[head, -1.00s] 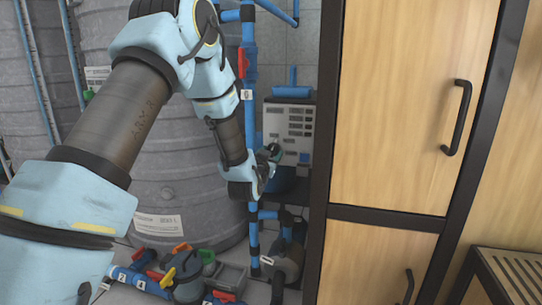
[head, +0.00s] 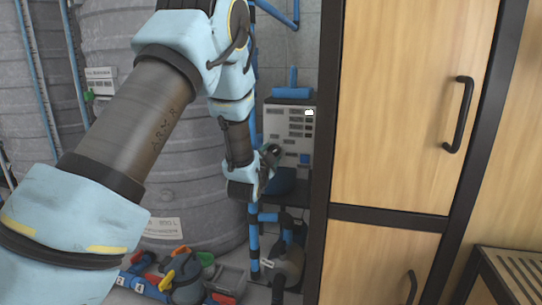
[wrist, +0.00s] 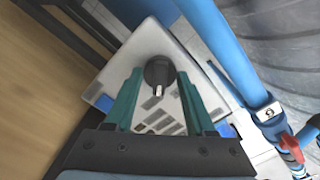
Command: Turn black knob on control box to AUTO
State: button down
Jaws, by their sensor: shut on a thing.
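The control box (head: 288,132) is a pale box with rows of small dark labels on its front, between the blue pipe and the cabinet. It also shows tilted in the wrist view (wrist: 155,42). The black knob (wrist: 160,68) is round with a white mark on its lower side in the wrist view. The green fingers of my gripper (wrist: 159,76) are on either side of the knob and shut on it. Finger contact is hard to see. In the head view my gripper (head: 270,157) is at the box's lower left and hides the knob.
A wooden cabinet (head: 395,110) with a dark frame stands close to the box's right. A blue pipe (head: 254,225) runs upright on its left, before a big grey tank (head: 165,190).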

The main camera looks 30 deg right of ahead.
dwell(0.4)
jog(key=shift+c, duration=1.2)
grip_release()
jog(key=p+v, duration=0.1)
jog(key=v, duration=0.9)
jog(key=shift+s+a+p, duration=0.3)
